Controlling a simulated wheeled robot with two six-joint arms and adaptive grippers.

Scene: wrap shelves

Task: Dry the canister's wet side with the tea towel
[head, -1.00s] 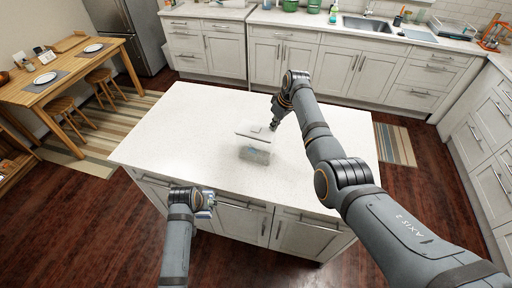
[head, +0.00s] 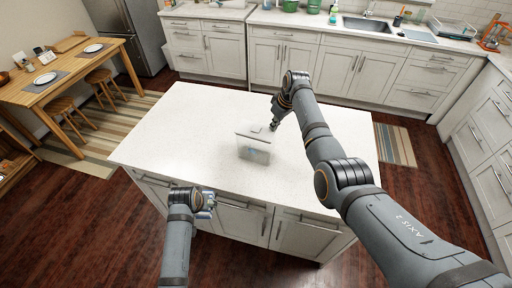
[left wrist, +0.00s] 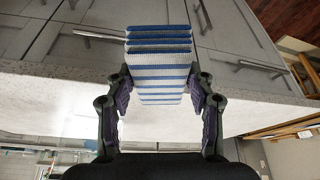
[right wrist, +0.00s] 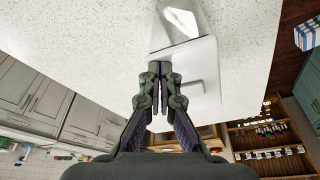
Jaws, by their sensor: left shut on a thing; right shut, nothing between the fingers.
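The canister (head: 253,148) is a clear-sided box with a pale lid. It stands on the white island top in the head view. In the right wrist view the canister (right wrist: 198,68) lies just beyond and beside my fingertips. My right gripper (head: 274,126) is shut and empty, close to the lid's far right corner; I cannot tell whether it touches. Its closed fingers show in the right wrist view (right wrist: 160,70). My left gripper (left wrist: 160,83) is shut on the folded blue-and-white striped tea towel (left wrist: 160,60). In the head view my left gripper (head: 209,202) is at the island's front edge. Wetness is not discernible.
The white island top (head: 190,120) is bare around the canister. Its front edge lies near my left gripper. A back counter with a sink (head: 366,24) and a dining table (head: 60,77) stand away from the island.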

